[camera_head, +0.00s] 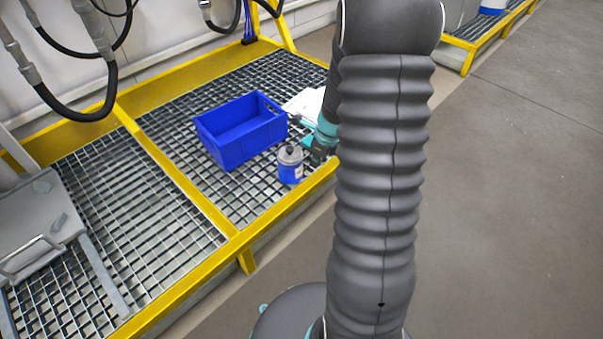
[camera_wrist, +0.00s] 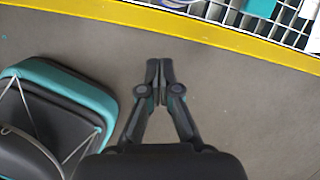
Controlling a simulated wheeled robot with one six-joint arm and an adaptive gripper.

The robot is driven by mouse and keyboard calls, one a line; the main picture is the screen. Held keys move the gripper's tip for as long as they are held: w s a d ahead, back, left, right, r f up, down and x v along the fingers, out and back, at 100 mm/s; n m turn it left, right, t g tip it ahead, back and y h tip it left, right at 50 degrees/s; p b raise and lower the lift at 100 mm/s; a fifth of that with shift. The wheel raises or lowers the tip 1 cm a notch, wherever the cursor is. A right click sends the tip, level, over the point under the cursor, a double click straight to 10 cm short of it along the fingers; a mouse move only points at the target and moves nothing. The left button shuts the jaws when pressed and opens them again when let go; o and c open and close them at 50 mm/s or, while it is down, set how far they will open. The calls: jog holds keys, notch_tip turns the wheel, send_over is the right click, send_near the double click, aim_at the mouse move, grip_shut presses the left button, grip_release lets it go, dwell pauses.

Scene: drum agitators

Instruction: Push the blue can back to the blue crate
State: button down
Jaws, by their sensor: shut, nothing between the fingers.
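The blue can (camera_head: 290,168), with a grey top and a pale label, stands upright on the metal grating in the head view. The open-topped blue crate (camera_head: 228,155) is behind it and to its left, with a small gap between them. My gripper (camera_head: 319,154) is just right of the can, partly hidden by my arm; I cannot tell whether it touches the can. In the wrist view my gripper (camera_wrist: 159,66) has its fingertips together with nothing between them, seen against the grey floor. The can is not clearly seen there.
A yellow frame edge (camera_head: 212,308) borders the grating. White sheets (camera_head: 303,104) lie right of the crate. A grey lidded panel (camera_head: 38,225) is at the left, and black hoses (camera_head: 72,113) hang above. Open floor (camera_head: 520,200) lies to the right.

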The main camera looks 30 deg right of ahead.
notch_tip(320, 180, down, 3)
jog(key=d+m, duration=0.2)
jog(key=b, duration=0.3)
send_near(305, 184)
jog(key=f, duration=0.2)
jog(key=s+f, duration=0.1)
jog(key=f, duration=0.2)
jog(key=shift+s+d+f, duration=0.15)
jog(key=shift+d+f, duration=0.1)
jog(key=w, duration=0.1)
jog(key=w+a, duration=0.1)
jog(key=shift+w+a+f, duration=0.1)
jog(key=shift+w+f, duration=0.05)
jog(key=shift+w, duration=0.25)
jog(key=shift+w+a, duration=0.2)
jog(key=shift+w, duration=0.35)
